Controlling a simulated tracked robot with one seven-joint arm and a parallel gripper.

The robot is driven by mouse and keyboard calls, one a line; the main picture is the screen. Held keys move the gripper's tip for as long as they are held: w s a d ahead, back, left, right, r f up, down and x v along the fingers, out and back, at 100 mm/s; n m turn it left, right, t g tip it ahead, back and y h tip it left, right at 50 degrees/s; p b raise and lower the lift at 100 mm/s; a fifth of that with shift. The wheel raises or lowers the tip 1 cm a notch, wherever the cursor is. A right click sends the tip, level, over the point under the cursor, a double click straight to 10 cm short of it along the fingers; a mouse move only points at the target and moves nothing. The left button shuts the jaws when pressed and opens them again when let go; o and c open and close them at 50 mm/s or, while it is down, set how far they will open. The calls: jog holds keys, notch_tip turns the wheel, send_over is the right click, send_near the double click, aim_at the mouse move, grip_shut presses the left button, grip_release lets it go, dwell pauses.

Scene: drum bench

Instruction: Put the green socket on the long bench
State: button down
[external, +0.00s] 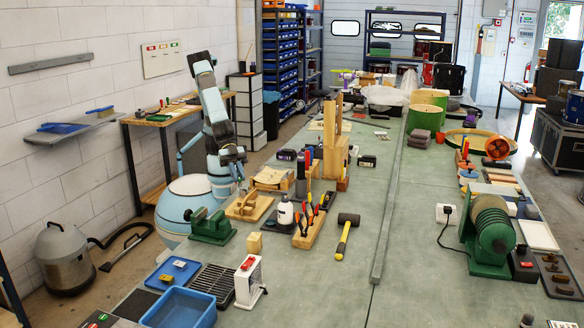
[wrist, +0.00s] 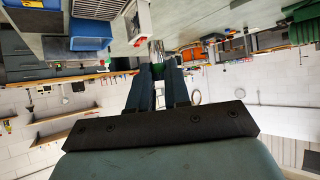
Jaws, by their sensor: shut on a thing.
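My gripper (external: 239,182) hangs at the end of my bent arm, above the left edge of the long bench (external: 320,285), behind the green vise. In the wrist view, the fingers of my gripper (wrist: 158,72) are closed together. A small piece of green, the green socket (wrist: 157,71), shows between the fingertips; most of it is hidden by the fingers. I cannot make out the socket in the external view. It appears held above the bench and not resting on it.
A blue bin (external: 180,308) and white heater (external: 248,281) stand nearer. A mallet (external: 346,232) lies mid-bench. Bare bench lies in front of it.

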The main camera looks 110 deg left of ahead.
jog(key=w+a+f+n+g+y, duration=0.1)
jog(key=w+a+f+n+y, duration=0.5)
jog(key=w+a, duration=0.65)
jog(key=w+a+f+n+g+y, duration=0.1)
jog(key=w+a+f+n+y, duration=0.2)
jog(key=w+a+n+y, duration=1)
jog(key=w+a+f+n+g+h, duration=0.1)
jog(key=w+a+f+n, duration=0.3)
jog(key=a, duration=1.7)
jog(key=shift+m, duration=0.5)
jog(key=f, duration=0.6)
jog(key=w+f, duration=0.1)
jog(key=f, duration=0.3)
jog(key=shift+d, duration=0.1)
jog(key=c, duration=1.1)
grip_release()
jog(key=shift+f, duration=0.1)
